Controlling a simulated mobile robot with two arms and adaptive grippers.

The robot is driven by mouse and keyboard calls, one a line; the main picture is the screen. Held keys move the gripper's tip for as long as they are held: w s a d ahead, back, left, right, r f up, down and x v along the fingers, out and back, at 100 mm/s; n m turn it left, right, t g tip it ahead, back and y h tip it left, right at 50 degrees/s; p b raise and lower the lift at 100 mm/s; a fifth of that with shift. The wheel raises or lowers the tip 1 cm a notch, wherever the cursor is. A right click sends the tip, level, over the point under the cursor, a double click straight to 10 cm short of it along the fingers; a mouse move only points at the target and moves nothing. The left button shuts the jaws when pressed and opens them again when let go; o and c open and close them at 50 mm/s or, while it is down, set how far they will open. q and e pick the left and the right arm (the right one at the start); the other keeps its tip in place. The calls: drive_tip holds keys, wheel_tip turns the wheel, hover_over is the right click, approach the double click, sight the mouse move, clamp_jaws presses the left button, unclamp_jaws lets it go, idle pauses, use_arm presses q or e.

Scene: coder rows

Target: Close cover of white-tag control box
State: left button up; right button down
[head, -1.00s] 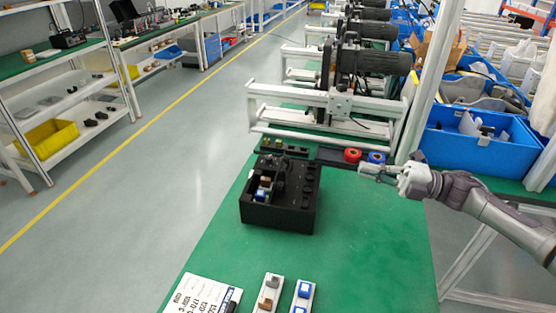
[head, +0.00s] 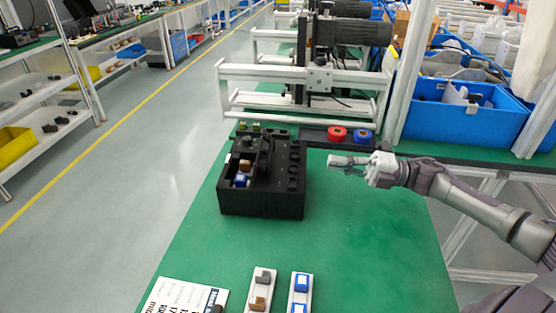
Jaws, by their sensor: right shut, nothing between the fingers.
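A black box (head: 262,202) stands on the green table and looks like the control box. Its top has an open compartment on the left with a brown and a blue-and-white block inside, and a row of round black knobs on the right. A small pale mark shows at its left edge; whether it is the white tag I cannot tell. The cover's position is not clear. My right gripper (head: 332,161) is shut and empty, just right of the box and apart from it, pointing left. My left gripper is not in view.
A red roll (head: 337,134) and a blue roll (head: 361,136) sit in a black tray behind the box. A white metal frame (head: 300,73) stands behind. White strips with blocks (head: 300,290) and a printed sheet (head: 185,297) lie in front. The table's right front is clear.

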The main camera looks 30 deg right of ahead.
drive_tip(key=p+x, duration=0.2)
drive_tip(key=x, duration=1.1)
drive_tip(key=shift+r, duration=0.2)
drive_tip(key=shift+w+a+p, duration=0.2)
drive_tip(key=shift+a+p, duration=0.1)
drive_tip(key=shift+a, duration=0.05)
